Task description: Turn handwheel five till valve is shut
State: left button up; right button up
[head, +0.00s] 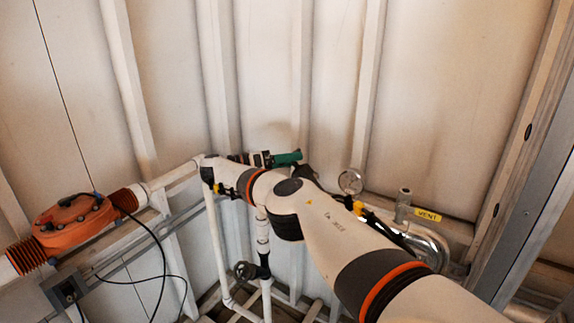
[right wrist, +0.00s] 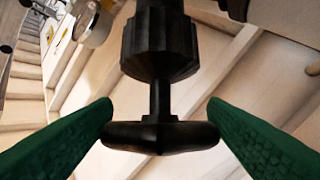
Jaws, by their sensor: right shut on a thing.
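A black handwheel (right wrist: 160,137) shows edge-on in the right wrist view, on a short stem below a black ribbed valve body (right wrist: 160,45). My right gripper (right wrist: 160,112) has its green fingers on either side of the wheel and is shut on its rim. In the head view the right gripper (head: 287,158) is a small green shape beyond my arm, near the back wall. My arm hides most of the pipework there, and I cannot make out the held wheel clearly. No number is readable on it. My left gripper is not in view.
An orange ribbed unit (head: 75,228) with black cables sits on the left pipe. A pressure gauge (head: 350,182) and a yellow VENT label (head: 428,215) are at the right. A second dark handwheel (head: 243,270) is on a lower pipe. A metal post (head: 530,170) stands far right.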

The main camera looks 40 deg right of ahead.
dwell(0.4)
jog(key=o, duration=0.9)
